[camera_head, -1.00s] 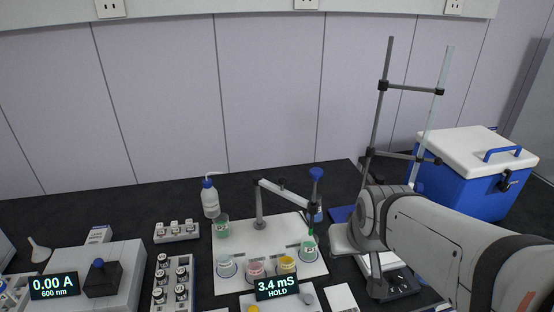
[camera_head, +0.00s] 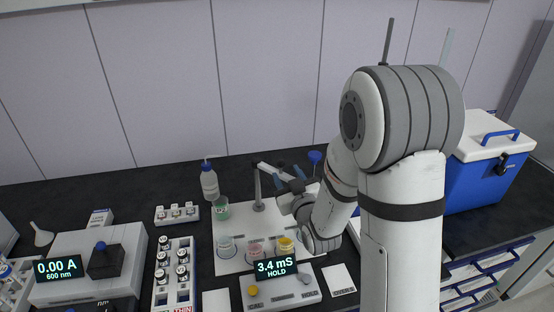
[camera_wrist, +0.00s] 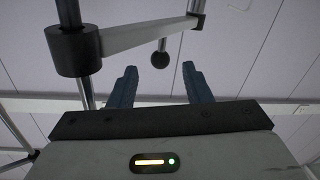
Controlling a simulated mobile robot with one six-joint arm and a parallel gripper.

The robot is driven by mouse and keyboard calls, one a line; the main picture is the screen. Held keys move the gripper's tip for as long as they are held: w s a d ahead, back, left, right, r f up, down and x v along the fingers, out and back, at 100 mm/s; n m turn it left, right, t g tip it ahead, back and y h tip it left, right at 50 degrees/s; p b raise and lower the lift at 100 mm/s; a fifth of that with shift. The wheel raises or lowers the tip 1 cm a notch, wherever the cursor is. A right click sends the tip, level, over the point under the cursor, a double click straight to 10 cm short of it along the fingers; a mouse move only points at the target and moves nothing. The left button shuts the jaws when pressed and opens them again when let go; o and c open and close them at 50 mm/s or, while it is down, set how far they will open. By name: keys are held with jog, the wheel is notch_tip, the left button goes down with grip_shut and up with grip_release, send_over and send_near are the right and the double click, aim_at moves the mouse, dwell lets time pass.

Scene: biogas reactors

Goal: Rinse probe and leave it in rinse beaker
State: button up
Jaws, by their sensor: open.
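The probe's blue top (camera_head: 315,156) stands at the end of a jointed holder arm (camera_head: 272,172) in the head view. My arm hides its shaft and lower end.
Clear (camera_head: 224,245), pink (camera_head: 254,253) and yellow (camera_head: 285,246) beakers stand on the white mat (camera_head: 235,266), behind the 3.4 mS meter (camera_head: 277,286). A wash bottle (camera_head: 209,181) stands behind. Vial racks are left; a blue cool box (camera_head: 485,180) is right.

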aim_at(281, 168)
jog(key=shift+w+a+r, duration=0.1)
jog(key=shift+w+a, duration=0.05)
jog(key=shift+w, duration=0.2)
jog(key=p+x, duration=0.3)
jog(key=x, duration=0.4)
jog(key=shift+c, duration=0.3)
grip_shut()
